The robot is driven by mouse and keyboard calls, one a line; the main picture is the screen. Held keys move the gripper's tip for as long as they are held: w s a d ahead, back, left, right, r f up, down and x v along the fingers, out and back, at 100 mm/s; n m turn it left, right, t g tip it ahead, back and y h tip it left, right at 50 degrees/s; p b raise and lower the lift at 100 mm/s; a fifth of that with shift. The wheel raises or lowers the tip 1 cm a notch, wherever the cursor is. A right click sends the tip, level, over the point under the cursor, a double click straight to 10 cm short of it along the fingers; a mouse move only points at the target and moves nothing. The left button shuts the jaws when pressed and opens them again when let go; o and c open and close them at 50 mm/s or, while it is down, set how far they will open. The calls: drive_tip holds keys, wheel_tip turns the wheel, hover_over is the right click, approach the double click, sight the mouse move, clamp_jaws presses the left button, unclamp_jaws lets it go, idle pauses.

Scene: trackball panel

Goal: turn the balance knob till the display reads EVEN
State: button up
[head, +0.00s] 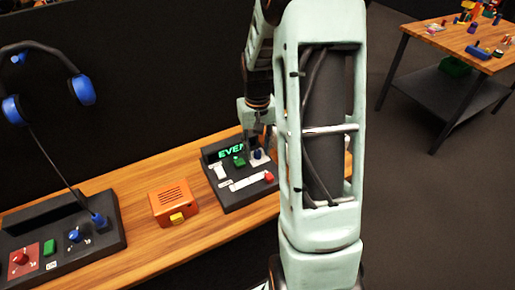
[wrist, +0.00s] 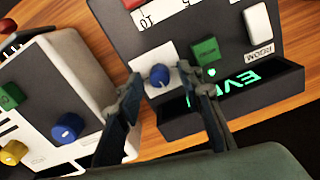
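A small blue knob (wrist: 159,75) on a white plate sits on a dark panel (head: 236,198); it also shows in the head view (head: 258,154). In the wrist view the display (wrist: 245,88) is upside down and partly hidden behind a finger. My gripper (wrist: 160,77) is open, with one finger on each side of the blue knob and visible gaps between. Whether a fingertip touches the plate cannot be told.
A green button (wrist: 206,52), a white ROOM switch (wrist: 258,25) and a red knob (head: 269,177) share the panel. An orange box (head: 173,201) and another dark panel (head: 112,238) with knobs stand to the left. Headphones (head: 82,89) hang at far left.

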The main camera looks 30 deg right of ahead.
sight(257, 151)
drive_tip(key=shift+r, duration=0.1)
wheel_tip(257, 151, up, 12)
idle(0.5)
